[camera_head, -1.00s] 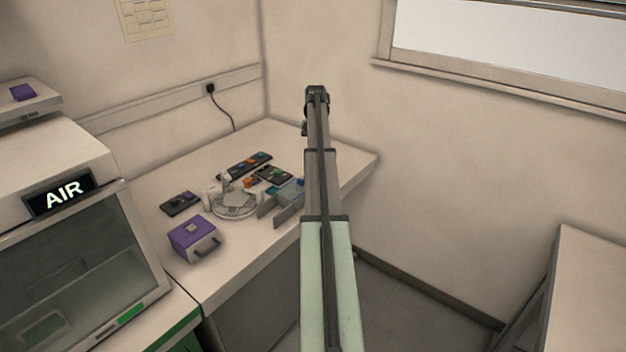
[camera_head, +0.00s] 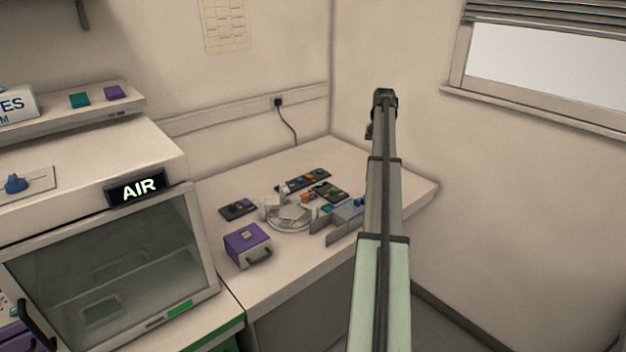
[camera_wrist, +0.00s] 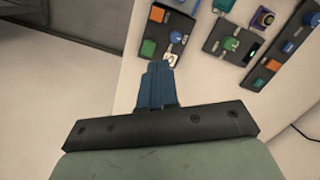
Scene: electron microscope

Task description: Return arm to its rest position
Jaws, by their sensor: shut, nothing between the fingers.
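My arm reaches out over the right part of the bench in the head view, with its dark wrist end (camera_head: 384,100) farthest away, near the back corner. The fingers cannot be made out there. In the wrist view my gripper (camera_wrist: 160,68) shows as blue fingers closed together, with nothing between them. Beyond the fingertips is a dark tray (camera_wrist: 166,32) with an orange block, a green piece and a small white piece. The fingertips overlap the tray's near end in the picture; I cannot tell the height between them.
The bench (camera_head: 215,200) holds a purple box (camera_head: 247,245) with a handle, a clear round dish (camera_head: 290,217), grey-blue upright plates (camera_head: 345,220) and several dark trays (camera_head: 308,180). A cabinet marked AIR (camera_head: 115,265) stands at left. Open floor and bare wall lie right.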

